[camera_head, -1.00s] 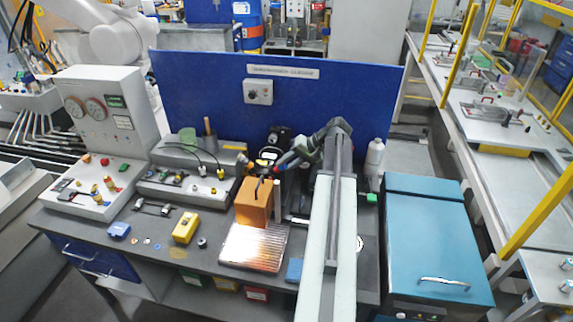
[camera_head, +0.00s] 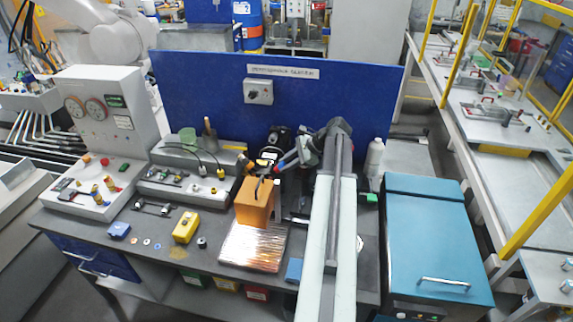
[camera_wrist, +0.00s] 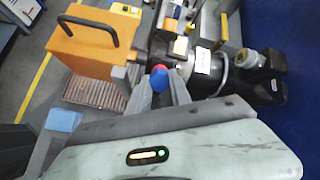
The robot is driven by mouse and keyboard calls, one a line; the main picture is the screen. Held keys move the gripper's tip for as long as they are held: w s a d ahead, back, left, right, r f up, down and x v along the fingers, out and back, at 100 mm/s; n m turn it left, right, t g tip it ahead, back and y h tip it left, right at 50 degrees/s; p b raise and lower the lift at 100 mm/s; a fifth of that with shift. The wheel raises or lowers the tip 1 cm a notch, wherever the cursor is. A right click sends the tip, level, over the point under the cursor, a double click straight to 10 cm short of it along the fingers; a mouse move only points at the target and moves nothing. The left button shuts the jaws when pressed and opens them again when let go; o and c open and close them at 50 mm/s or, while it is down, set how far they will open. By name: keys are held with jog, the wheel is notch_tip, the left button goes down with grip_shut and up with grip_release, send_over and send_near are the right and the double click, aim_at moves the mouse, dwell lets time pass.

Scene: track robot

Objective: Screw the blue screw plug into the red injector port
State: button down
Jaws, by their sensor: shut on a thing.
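The blue screw plug (camera_wrist: 159,83) sits between the two fingers of my gripper (camera_wrist: 158,82) in the wrist view. My gripper is shut on it. The red injector port (camera_wrist: 158,68) shows as a small red edge just beyond the plug, largely hidden behind it. Plug and port look lined up and at or near contact; I cannot tell whether the threads are engaged. In the head view the red port (camera_head: 279,164) is small beside the black machine, with my gripper (camera_head: 290,160) coming from its right.
An orange box with a black handle (camera_head: 254,202) stands close in front of the port, on the left in the wrist view. A ribbed metal plate (camera_head: 253,247) lies before it. A black machine (camera_wrist: 235,75) is close on the right. A blue panel (camera_head: 215,95) rises behind.

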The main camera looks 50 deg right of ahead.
jog(key=m, duration=0.5)
jog(key=shift+m, duration=0.3)
jog(key=m, duration=1.2)
jog(key=m, duration=0.3)
jog(key=c, duration=1.1)
grip_release()
jog(key=shift+c, duration=0.9)
